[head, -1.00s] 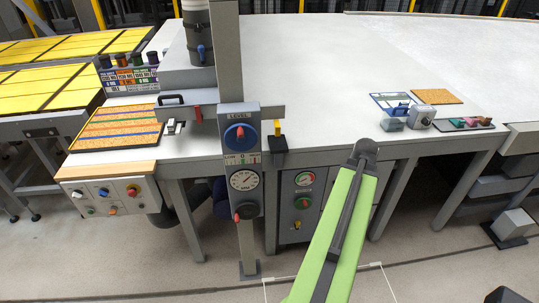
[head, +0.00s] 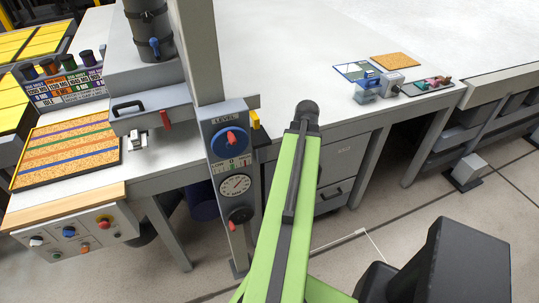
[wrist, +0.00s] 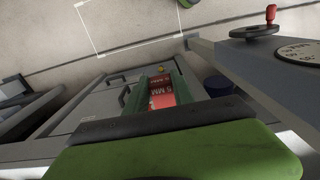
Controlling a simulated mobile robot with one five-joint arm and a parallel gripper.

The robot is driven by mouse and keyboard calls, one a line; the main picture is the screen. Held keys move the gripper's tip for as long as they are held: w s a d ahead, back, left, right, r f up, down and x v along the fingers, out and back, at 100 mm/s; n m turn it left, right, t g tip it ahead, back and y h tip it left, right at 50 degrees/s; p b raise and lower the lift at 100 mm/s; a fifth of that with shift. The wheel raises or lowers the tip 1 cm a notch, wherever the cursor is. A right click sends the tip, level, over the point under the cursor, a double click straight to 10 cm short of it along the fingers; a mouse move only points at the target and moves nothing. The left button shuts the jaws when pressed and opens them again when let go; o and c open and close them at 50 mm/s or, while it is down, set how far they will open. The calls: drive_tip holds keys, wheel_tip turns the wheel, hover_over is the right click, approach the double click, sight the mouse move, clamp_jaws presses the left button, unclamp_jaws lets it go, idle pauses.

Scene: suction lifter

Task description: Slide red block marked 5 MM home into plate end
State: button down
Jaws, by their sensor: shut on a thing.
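The red block marked 5 MM (wrist: 161,93) shows in the wrist view, between the green fingers of my gripper (wrist: 161,84). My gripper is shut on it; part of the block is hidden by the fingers. The block is in front of the grey drawer fronts, apart from them as far as I can tell. In the head view my green arm reaches up toward the table, but gripper and block are not visible there. A grey level post (head: 228,165) carries a plate with a yellow piece (head: 255,120) at its right side. I cannot tell which plate end takes the block.
A gauge (wrist: 300,52) and a red-handled crank (wrist: 258,28) are at the right in the wrist view. A grey table (head: 330,65) carries small fixtures (head: 378,86) and a cork pad (head: 394,61). A button panel (head: 75,233) is at the left.

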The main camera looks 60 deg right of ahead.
drive_tip(key=w+a+r+p, duration=0.3)
drive_tip(key=w+a, duration=0.1)
drive_tip(key=w, duration=0.5)
drive_tip(key=shift+s+r, duration=0.1)
drive_tip(key=shift+r, duration=0.1)
drive_tip(key=w+d, duration=0.3)
drive_tip(key=w, duration=0.2)
drive_tip(key=shift+d, duration=0.35)
drive_tip(key=shift+w+d, duration=0.6)
drive_tip(key=shift+w, duration=0.2)
drive_tip(key=shift+w+d, duration=0.6)
drive_tip(key=shift+w, duration=0.2)
